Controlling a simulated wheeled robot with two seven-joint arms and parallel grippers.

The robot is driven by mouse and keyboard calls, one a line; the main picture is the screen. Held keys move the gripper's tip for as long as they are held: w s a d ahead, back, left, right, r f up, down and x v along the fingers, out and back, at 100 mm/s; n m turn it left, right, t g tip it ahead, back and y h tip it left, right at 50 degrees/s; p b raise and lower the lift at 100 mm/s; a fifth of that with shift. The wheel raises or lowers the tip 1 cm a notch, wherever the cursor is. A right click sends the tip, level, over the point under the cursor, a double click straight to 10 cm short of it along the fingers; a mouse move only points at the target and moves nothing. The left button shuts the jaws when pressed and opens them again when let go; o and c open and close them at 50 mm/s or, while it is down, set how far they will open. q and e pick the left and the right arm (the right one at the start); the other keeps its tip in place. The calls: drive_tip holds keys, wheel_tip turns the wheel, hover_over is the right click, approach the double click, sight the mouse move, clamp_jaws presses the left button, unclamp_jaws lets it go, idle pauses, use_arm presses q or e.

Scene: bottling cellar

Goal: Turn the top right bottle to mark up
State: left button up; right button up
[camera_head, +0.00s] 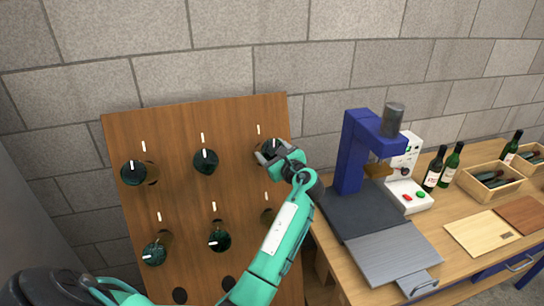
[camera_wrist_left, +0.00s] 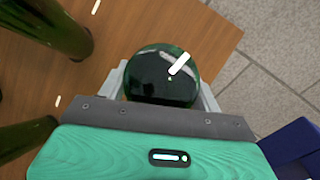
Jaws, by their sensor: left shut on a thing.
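The top right bottle (camera_head: 272,146) sits neck-first in the upright wooden rack (camera_head: 180,125), with a white tick on the board above it. My left gripper (camera_head: 268,156) is shut around its base end and partly covers it in the head view. In the left wrist view, the round dark green base of the bottle (camera_wrist_left: 160,88) lies between the two grey fingers of the left gripper (camera_wrist_left: 161,93). A white mark on this base points to the upper right of that view. In the head view the mark is hard to make out. My right gripper is out of view.
Several other bottles stick out of the rack, including the top middle bottle (camera_head: 205,162) and top left bottle (camera_head: 134,173). A blue machine (camera_head: 352,150) stands close right of the rack on a workbench (camera_head: 450,262), with wine bottles (camera_head: 434,170) and a crate (camera_head: 490,191) beyond.

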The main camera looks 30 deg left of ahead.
use_arm(q)
drive_tip(key=shift+f+n+g+b, duration=0.1)
drive_tip(key=shift+n+g+b, duration=0.25)
drive_tip(key=shift+n+g, duration=0.8)
drive_tip(key=shift+n, duration=0.45)
drive_tip(key=o, duration=1)
